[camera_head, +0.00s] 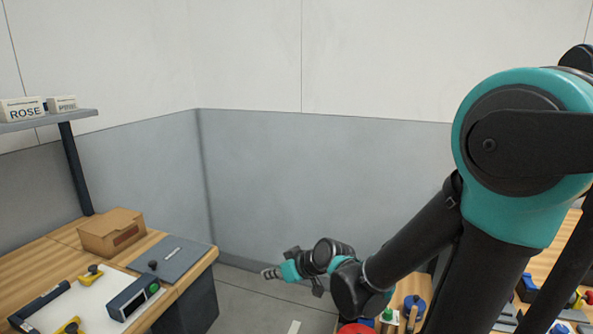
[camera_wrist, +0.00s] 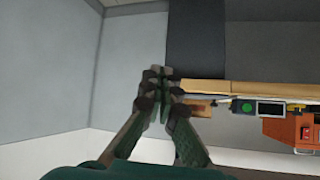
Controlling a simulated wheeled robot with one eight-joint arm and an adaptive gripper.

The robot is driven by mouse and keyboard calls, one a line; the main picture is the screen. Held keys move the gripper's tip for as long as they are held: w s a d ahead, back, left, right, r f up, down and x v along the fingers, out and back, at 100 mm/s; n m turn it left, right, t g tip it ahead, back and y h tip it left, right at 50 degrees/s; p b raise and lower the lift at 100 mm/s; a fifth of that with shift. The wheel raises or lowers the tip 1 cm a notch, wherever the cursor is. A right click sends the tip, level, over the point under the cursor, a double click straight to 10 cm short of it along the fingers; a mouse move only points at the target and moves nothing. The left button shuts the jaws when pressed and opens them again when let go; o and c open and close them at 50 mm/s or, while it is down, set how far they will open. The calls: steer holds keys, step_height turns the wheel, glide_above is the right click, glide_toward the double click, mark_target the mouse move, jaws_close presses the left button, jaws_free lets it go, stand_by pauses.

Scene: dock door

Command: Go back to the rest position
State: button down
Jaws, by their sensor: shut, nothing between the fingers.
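My gripper (camera_head: 268,273) is at the end of my outstretched arm, low in the middle of the head view, over the floor and to the right of the left bench. In the wrist view its two fingers (camera_wrist: 160,88) meet at the tips. It is shut and holds nothing. No part of it touches the bench in the head view.
The left wooden bench (camera_head: 185,284) carries a cardboard box (camera_head: 112,233), a grey plate (camera_head: 172,259) and a device with a green button (camera_head: 134,298). A shelf (camera_head: 50,120) with white boxes stands above. Another bench (camera_head: 566,247) with several items is at right.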

steer(key=s+d+f+m+h, duration=0.2)
steer(key=d+m+h, duration=0.1)
steer(key=d, duration=0.6)
steer(key=s+d+f+m+g+h, duration=0.1)
steer(key=s+d+f+m+h, duration=0.1)
steer(key=d, duration=0.6)
steer(key=s+d+f+m+g+h, duration=0.1)
steer(key=s+d+f+m+h, duration=0.1)
steer(key=d, duration=0.7)
steer(key=shift+s+d+f+m+h, duration=0.35)
steer(key=shift+s+m+h, duration=0.45)
steer(key=shift+s+m, duration=0.4)
